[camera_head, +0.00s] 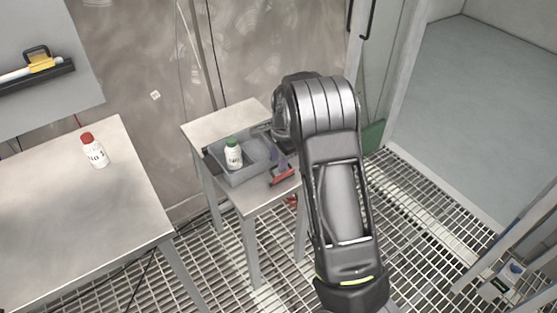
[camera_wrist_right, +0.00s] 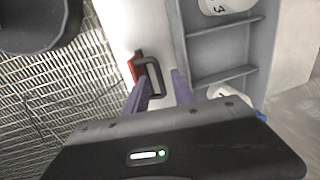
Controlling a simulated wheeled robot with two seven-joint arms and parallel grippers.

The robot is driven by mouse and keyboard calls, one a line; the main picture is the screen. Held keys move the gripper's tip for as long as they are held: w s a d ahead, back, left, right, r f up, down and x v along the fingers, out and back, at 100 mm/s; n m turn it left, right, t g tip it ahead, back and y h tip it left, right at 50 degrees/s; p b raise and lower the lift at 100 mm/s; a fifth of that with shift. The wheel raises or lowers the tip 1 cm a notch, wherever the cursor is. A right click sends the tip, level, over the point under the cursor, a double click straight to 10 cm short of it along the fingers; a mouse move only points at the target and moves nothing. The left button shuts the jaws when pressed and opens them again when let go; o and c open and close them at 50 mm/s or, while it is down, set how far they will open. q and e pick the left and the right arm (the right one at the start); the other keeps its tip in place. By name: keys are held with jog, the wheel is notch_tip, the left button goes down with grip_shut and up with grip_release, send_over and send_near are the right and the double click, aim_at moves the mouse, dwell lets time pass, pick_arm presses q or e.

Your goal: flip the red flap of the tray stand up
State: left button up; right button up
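The tray stand (camera_head: 245,177) is a grey compartment tray on a small steel table; its dividers also show in the right wrist view (camera_wrist_right: 222,73). The red flap (camera_head: 283,177) is at the tray's near right side. In the right wrist view the red flap (camera_wrist_right: 136,67) shows beside a dark loop-shaped handle (camera_wrist_right: 152,75). My right gripper (camera_head: 280,158) is over the tray's right side, close above the flap, partly hidden by my arm. In the wrist view its two purple-grey fingers (camera_wrist_right: 162,85) are apart, with the handle seen between them. Contact cannot be told. My left gripper is not in view.
A white bottle with a green cap (camera_head: 233,153) stands in the tray. A bottle with a red cap (camera_head: 94,150) stands on the larger table (camera_head: 60,215) at left. A wall and hanging cables are behind.

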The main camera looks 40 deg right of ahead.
grip_shut()
jog(key=shift+w, duration=0.1)
dwell(0.4)
jog(key=shift+w+g+p, duration=0.3)
jog(key=shift+g+p, duration=0.2)
jog(key=shift+p, duration=0.25)
jog(key=shift+w+d+f+g+p, duration=0.1)
jog(key=shift+w+f+g+p, duration=0.25)
jog(key=shift+g, duration=0.25)
jog(key=shift+w+f+g, duration=0.25)
jog(key=shift+w+g, duration=0.15)
jog(key=shift+g, duration=0.4)
jog(key=shift+b, duration=0.3)
